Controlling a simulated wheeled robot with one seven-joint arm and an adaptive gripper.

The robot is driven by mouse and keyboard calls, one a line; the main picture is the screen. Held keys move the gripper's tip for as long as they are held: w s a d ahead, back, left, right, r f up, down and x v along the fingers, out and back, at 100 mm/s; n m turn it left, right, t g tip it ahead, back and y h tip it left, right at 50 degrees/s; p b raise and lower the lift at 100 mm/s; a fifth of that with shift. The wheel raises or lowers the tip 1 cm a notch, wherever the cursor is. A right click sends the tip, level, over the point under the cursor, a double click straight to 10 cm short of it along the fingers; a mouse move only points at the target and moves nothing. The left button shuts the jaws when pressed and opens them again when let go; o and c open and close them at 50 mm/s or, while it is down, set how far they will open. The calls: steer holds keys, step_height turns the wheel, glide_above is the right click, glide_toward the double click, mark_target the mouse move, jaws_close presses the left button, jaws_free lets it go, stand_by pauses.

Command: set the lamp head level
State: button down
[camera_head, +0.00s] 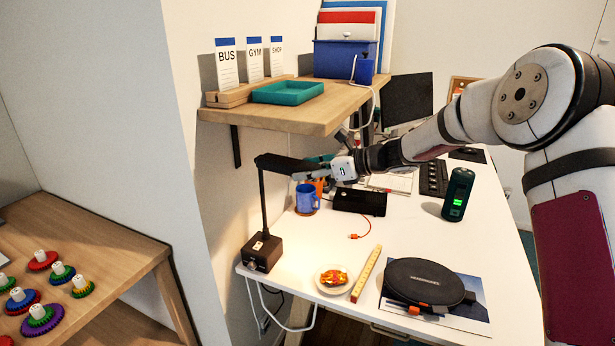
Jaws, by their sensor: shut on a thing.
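The lamp is black. Its square base (262,252) stands at the near left corner of the white desk, with a thin upright post (264,205) rising from it. The lamp head (285,163) is a dark bar that runs from the top of the post to the right and dips slightly at its right end. My gripper (322,172) reaches in from the right and is shut on the right part of the lamp head. The fingers partly hide that end, so the exact contact is hard to see.
A blue mug (306,199) stands just below my gripper. A wooden shelf (330,112) hangs above. On the desk are a black box (360,201), a plate with food (333,278), a yellow ruler (366,274), a round black case (428,283) and a green canister (458,195).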

steer(key=shift+a+r, duration=0.2)
steer(key=shift+r, duration=0.35)
steer(key=c, duration=0.8)
jaws_free()
steer(key=shift+o, duration=0.2)
steer(key=shift+f, duration=0.15)
steer(key=shift+s+d, duration=0.15)
steer(key=shift+d, duration=0.4)
steer(key=v, duration=1.1)
steer(key=shift+s+a, duration=0.1)
steer(key=shift+s, duration=0.05)
